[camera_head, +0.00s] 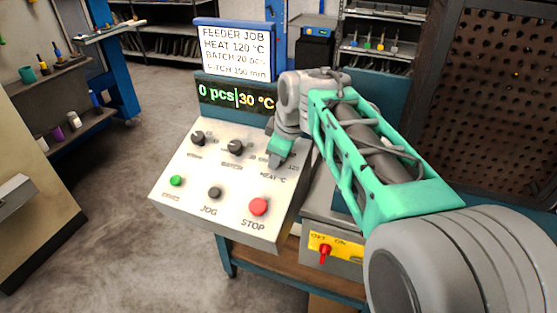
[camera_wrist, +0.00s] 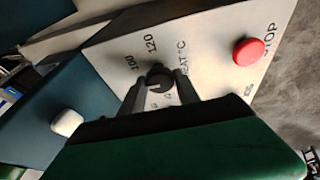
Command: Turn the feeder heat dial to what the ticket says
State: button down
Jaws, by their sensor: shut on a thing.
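The ticket (camera_head: 233,52) at the top of the feeder reads FEEDER JOB, HEAT 120 °C, BATCH 20 pcs, and a pitch line of about 150 mm. The display (camera_head: 236,98) below it reads 0 pcs and 30 °C. My gripper (camera_head: 277,158) is at the heat dial on the right of the white panel and hides the dial in the head view. In the wrist view the black heat dial (camera_wrist: 159,78) sits between the two fingers of my gripper (camera_wrist: 163,90), which are shut on it. Marks 100 and 120 show beside it; its pointer setting is unclear.
The panel (camera_head: 190,205) also bears two other black dials, a green button (camera_head: 176,181), a black JOG button (camera_head: 214,192) and a red STOP button (camera_head: 258,206). A yellow switch plate (camera_head: 335,247) with a red switch is at the lower right.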

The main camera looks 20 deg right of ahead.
jog(key=m+b, duration=0.1)
jog(key=m, duration=0.1)
jog(key=m+h+b, duration=0.1)
jog(key=m, duration=0.1)
jog(key=shift+a+f+m+t, duration=0.15)
jog(key=shift+m+t, duration=0.25)
jog(key=m+h+b, duration=0.1)
jog(key=m, duration=0.2)
jog(key=shift+s+a+m, duration=0.1)
jog(key=shift+m, duration=0.3)
jog(key=m, duration=0.2)
jog(key=m+h, duration=0.1)
jog(key=m, duration=0.1)
jog(key=shift+a+m+h+p, duration=0.1)
jog(key=shift+m+h+p, duration=0.2)
jog(key=shift+p, duration=0.05)
jog(key=m+h+p, duration=0.1)
jog(key=m, duration=0.3)
jog(key=shift+m, duration=0.4)
jog(key=shift+h, duration=0.3)
jog(key=c, duration=0.9)
grip_release()
